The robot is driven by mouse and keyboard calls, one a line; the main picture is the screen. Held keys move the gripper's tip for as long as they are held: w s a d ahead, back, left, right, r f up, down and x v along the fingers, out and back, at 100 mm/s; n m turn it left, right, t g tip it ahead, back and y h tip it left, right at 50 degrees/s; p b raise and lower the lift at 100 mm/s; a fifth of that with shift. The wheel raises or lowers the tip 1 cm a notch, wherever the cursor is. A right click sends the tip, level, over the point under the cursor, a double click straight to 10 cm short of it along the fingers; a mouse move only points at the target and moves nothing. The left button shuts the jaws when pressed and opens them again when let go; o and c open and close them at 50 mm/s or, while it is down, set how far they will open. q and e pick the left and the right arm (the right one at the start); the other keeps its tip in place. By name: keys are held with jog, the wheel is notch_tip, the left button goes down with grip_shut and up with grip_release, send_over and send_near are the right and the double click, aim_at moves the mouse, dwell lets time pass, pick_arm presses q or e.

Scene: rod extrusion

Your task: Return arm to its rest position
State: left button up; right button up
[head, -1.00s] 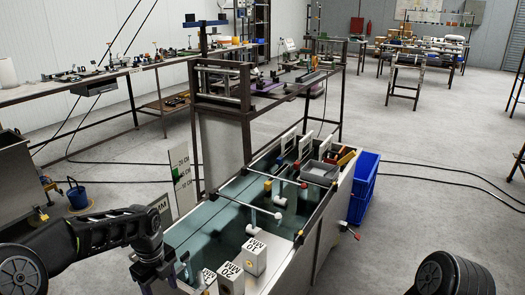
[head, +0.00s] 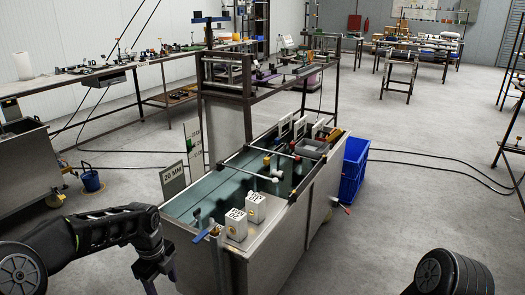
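My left arm (head: 105,232) comes in from the lower left and bends down at its wrist. Its gripper (head: 150,278) hangs at the bottom edge, just left of the tank's near end and apart from it. The fingertips are too dark and cut off to tell open from shut, and I see nothing held. My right arm (head: 452,275) shows only as a dark rounded link at the lower right; its gripper is out of view.

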pick_arm(q)
jog(key=s+d+f+n+t+h, duration=0.2)
jog(key=d+f+n+t+h, duration=0.15)
jog(key=d+f+n, duration=0.9)
jog(key=s+d+f+n+g, duration=0.1)
jog(key=s+d+f+n, duration=0.1)
jog(key=s, duration=0.6)
jog(key=s+d+f+n+g, duration=0.1)
jog(key=s+f+n, duration=0.3)
jog(key=s, duration=0.5)
jog(key=s+d+f+n+g+p, duration=0.1)
jog(key=s+d+f+n, duration=0.2)
jog(key=s+n, duration=0.3)
jog(key=s+d, duration=0.1)
jog(key=s, duration=0.2)
jog(key=shift+s+f, duration=0.2)
jog(key=shift+f, duration=0.05)
jog(key=shift+h, duration=0.25)
